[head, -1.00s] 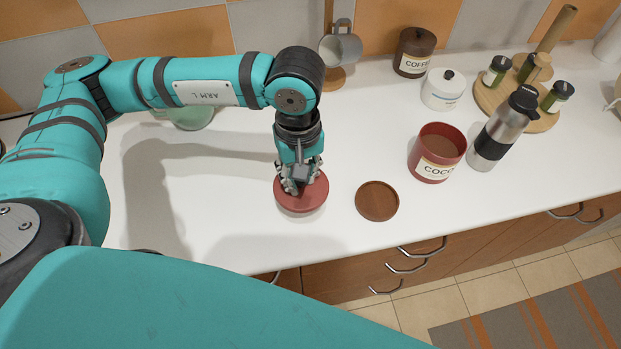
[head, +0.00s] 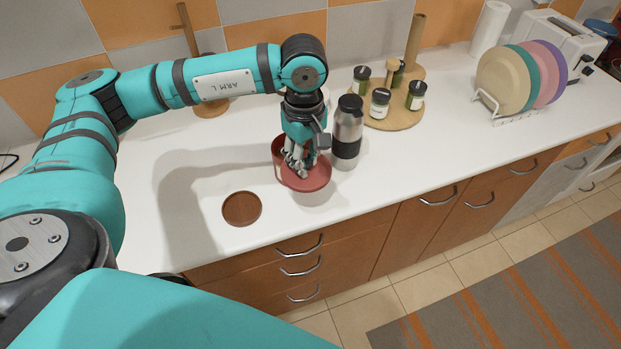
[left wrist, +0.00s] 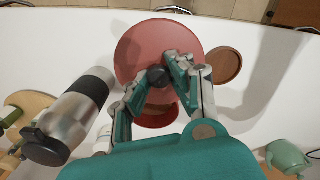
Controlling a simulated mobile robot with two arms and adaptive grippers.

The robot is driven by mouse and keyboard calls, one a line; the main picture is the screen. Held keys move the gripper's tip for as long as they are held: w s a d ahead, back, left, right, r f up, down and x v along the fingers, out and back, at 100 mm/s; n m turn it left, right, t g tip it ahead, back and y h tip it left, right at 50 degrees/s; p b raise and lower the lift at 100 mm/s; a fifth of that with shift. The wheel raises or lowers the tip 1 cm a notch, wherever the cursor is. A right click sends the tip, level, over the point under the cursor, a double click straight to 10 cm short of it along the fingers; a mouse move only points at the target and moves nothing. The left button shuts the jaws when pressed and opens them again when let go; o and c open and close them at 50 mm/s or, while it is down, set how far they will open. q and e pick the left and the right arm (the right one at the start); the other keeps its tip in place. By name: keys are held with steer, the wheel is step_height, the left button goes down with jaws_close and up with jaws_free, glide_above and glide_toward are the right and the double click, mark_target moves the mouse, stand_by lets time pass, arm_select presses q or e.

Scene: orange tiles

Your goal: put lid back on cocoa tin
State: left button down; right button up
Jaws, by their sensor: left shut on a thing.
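My left gripper (head: 299,168) is shut on the knob of the red lid (head: 316,182); the dark knob shows between the fingers in the left wrist view (left wrist: 157,75). The lid is off the counter, in front of and partly over the red cocoa tin (head: 277,148) in the head view. The lid, fingers and arm hide most of the tin, including its label. In the left wrist view, part of the tin (left wrist: 157,120) shows below the lid (left wrist: 138,52). I cannot tell how large the gap between them is. My right gripper is out of view.
A steel flask (head: 347,135) stands close to the right of the lid. A round wooden spice stand (head: 385,119) with several jars is behind it. A brown disc (head: 241,208) lies on the counter at front left. A plate rack (head: 519,118) stands further right.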

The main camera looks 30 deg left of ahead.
arm_select(q)
steer(key=w+n, duration=0.1)
steer(key=n, duration=0.1)
steer(key=w+a+r+n+p, duration=0.1)
steer(key=n, duration=0.1)
steer(key=w+a+r+n, duration=0.1)
steer(key=n, duration=0.1)
steer(key=shift+w+a, duration=0.1)
steer(key=shift+a, duration=0.15)
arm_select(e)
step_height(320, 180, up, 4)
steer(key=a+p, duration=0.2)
arm_select(q)
steer(key=w+a+r+n, duration=0.2)
steer(key=w+a+n, duration=0.3)
steer(key=n, duration=0.6)
step_height(320, 180, down, 6)
steer(key=b, duration=0.3)
steer(key=shift+s+a+f+b, duration=0.25)
steer(key=shift+s+b, duration=0.1)
steer(key=shift+s, duration=0.05)
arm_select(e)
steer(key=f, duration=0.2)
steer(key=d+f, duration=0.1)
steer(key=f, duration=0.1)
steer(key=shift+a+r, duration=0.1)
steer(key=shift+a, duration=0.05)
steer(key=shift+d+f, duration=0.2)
